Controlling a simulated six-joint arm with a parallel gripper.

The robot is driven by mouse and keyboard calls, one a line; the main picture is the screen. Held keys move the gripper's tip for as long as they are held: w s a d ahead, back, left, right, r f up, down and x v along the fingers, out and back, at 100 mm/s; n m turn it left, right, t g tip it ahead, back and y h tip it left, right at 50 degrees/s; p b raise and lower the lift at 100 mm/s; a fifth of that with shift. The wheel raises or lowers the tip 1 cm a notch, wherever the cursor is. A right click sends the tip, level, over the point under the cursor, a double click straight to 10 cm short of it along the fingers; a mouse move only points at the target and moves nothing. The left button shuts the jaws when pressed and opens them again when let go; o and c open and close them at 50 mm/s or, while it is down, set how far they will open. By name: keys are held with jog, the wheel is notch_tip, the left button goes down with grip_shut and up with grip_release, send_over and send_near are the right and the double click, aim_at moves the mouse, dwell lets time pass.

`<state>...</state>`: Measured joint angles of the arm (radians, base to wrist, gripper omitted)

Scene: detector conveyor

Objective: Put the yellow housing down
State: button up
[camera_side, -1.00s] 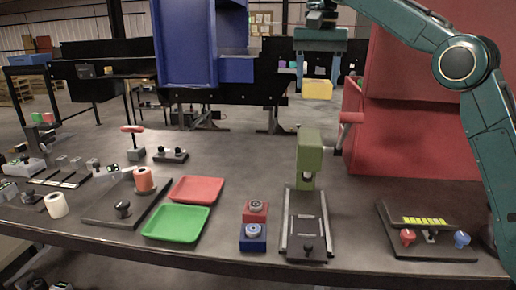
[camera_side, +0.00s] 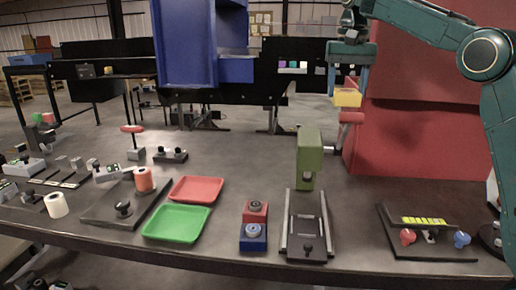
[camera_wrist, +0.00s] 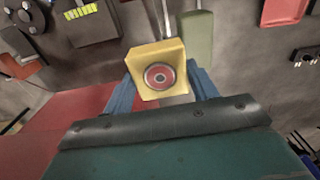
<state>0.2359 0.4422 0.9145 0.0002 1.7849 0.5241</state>
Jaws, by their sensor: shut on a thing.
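The yellow housing (camera_side: 347,98) is a small yellow block held in the air. My gripper (camera_side: 349,84) is shut on it, above the red handle of the green press and in front of the large red bin. In the wrist view the housing (camera_wrist: 157,64) sits between my two blue fingers (camera_wrist: 160,85), with a round red-and-grey part showing in its face. No surface touches its underside in the side view.
The green press (camera_side: 309,157) stands on a dark rail base. A red tray (camera_side: 197,190) and a green tray (camera_side: 177,223) lie left of it. Red and blue blocks (camera_side: 254,236) stand between. A dark fixture (camera_side: 425,232) is at right.

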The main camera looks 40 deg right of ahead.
jog(key=s+d+f, duration=0.2)
jog(key=s+d, duration=0.1)
jog(key=d, duration=0.3)
jog(key=s+d+f, duration=0.3)
jog(key=d, duration=0.3)
send_over(453, 210)
notch_tip(453, 210, down, 5)
jog(key=f, duration=2)
jog(key=shift+d+f, duration=0.2)
jog(key=shift+f, duration=0.1)
jog(key=o, duration=1.1)
jog(key=shift+c, duration=0.2)
notch_tip(453, 210, up, 12)
